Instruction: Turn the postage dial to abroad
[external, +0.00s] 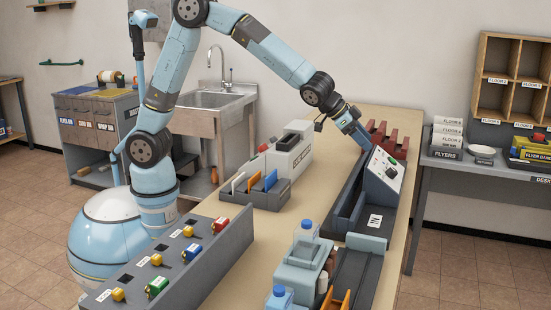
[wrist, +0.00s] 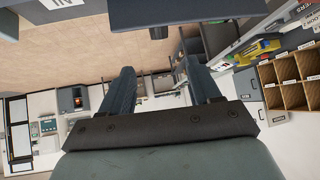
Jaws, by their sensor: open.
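A grey machine with a sloped light panel (external: 384,172) stands on the right part of the table. Its panel carries small green, dark and red controls; the postage dial is too small to make out, and so is its setting. My gripper (external: 359,138) is at the machine's upper left edge, beside the panel, and I cannot tell whether it touches. In the wrist view my gripper (wrist: 161,78) has its two fingers apart with nothing visible between them. A dark machine part (wrist: 160,12) fills the top of that view; the panel's controls are not visible there.
A dark red rack (external: 398,142) stands behind the machine. A label box (external: 290,158) and a letter holder (external: 252,190) are further left. Bottles (external: 305,231) and a long knob panel (external: 180,262) are in front.

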